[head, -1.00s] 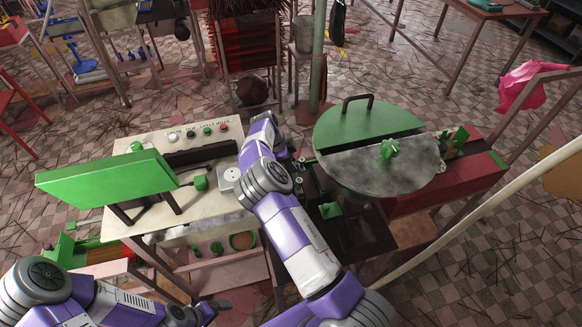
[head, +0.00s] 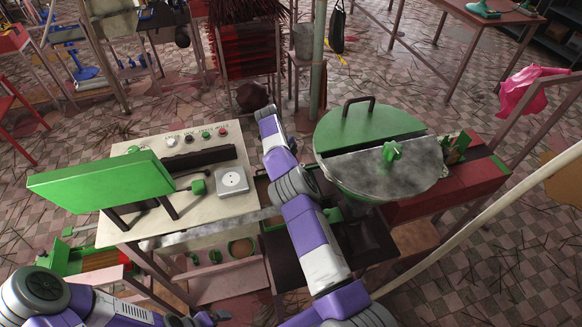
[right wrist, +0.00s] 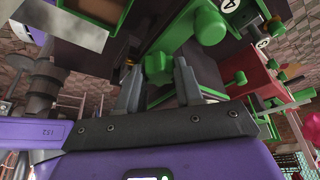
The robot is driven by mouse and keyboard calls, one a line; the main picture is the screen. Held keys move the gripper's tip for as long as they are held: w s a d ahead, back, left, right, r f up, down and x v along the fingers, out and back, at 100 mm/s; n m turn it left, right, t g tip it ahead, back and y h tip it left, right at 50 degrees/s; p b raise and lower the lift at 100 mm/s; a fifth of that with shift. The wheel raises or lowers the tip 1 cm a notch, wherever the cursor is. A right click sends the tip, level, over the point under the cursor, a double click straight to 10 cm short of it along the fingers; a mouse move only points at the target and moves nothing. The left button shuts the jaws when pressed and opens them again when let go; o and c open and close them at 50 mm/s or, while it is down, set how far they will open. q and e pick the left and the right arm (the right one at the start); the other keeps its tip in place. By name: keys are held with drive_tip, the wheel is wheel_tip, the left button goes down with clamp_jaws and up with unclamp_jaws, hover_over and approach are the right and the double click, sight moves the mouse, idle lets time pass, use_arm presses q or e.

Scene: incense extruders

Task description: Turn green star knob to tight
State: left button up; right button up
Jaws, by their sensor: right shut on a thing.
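In the right wrist view, a small green knob (right wrist: 158,65) sits between the fingertips of my right gripper (right wrist: 158,84), which is shut on it. The fingers hide part of its outline, so I cannot tell if it is star-shaped. In the head view my right arm covers this spot, and the gripper is hidden. Another green knob (head: 391,151), with a lobed shape, stands on the grey half of a round lid (head: 345,172). My left gripper (head: 205,318) is at the bottom edge, partly cut off; its fingers are unclear.
A cream table (head: 150,228) on the left holds a green tilted panel (head: 98,181), a white socket box (head: 232,182) and a row of buttons. A red bench (head: 462,182) extends to the right. A pale pole (head: 490,195) crosses the right side.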

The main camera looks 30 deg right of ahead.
drive_tip(key=shift+w, duration=0.1)
idle(0.4)
drive_tip(key=o, duration=1)
drive_tip(key=shift+o, duration=0.2)
